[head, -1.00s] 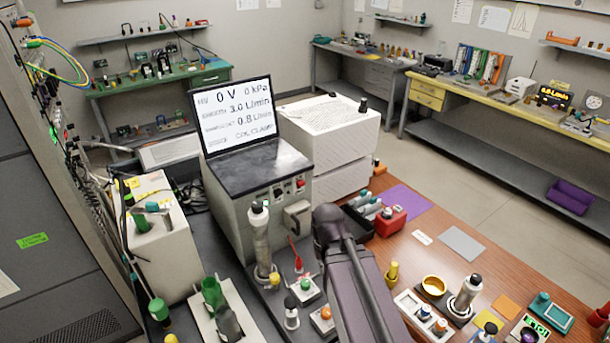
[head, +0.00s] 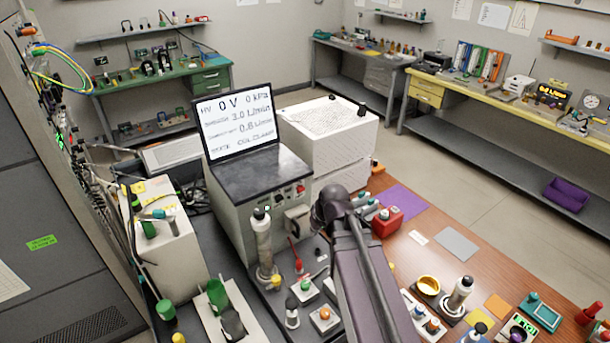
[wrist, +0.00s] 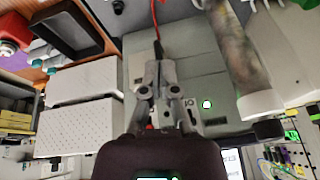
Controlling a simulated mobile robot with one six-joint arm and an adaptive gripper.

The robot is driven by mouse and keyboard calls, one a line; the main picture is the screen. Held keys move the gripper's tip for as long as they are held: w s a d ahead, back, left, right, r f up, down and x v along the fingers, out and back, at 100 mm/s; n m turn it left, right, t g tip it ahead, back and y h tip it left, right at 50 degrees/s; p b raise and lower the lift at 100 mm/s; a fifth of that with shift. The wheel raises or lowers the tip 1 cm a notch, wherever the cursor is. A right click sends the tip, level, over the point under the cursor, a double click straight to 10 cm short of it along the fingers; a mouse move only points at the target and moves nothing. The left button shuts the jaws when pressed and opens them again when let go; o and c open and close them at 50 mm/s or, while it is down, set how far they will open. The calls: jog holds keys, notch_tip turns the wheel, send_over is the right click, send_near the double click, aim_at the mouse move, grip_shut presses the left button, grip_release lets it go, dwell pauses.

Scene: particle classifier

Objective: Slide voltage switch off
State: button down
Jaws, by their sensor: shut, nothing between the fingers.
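The grey instrument (head: 243,212) stands left of centre in the head view, its screen (head: 237,122) reading 0 V. Its front panel carries small controls, among them a red one (head: 300,188). The panel (wrist: 196,62) also shows in the wrist view with a green-lit round button (wrist: 207,104). My gripper (wrist: 157,68) is shut and empty in front of this panel, close to a black plug end on a red lead (wrist: 155,20). Whether it touches the panel I cannot tell. I cannot single out the voltage switch; the gripper covers part of the panel. In the head view my arm hides the gripper.
A metal column (head: 261,240) stands in front of the instrument. A white box (head: 335,130) is to its right. Small button boxes (head: 325,318) and a red block (head: 387,222) lie near my arm. The wooden bench has free room around a grey mat (head: 457,243).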

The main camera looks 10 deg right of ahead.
aim_at(300, 186)
jog(key=w+d+r+n+t+y+p, duration=0.1)
jog(key=w+r+t+p, duration=0.3)
jog(key=w+r, duration=0.6)
jog(key=shift+d+r+n+t+p, duration=0.3)
jog(key=shift+d+r+n+p, duration=0.2)
jog(key=shift+d+r+p, duration=0.5)
jog(key=shift+w+a+f, duration=0.15)
jog(key=shift+f, duration=0.05)
jog(key=shift+b+x, duration=3.4)
jog(key=shift+x, duration=1.5)
jog(key=shift+a, duration=0.1)
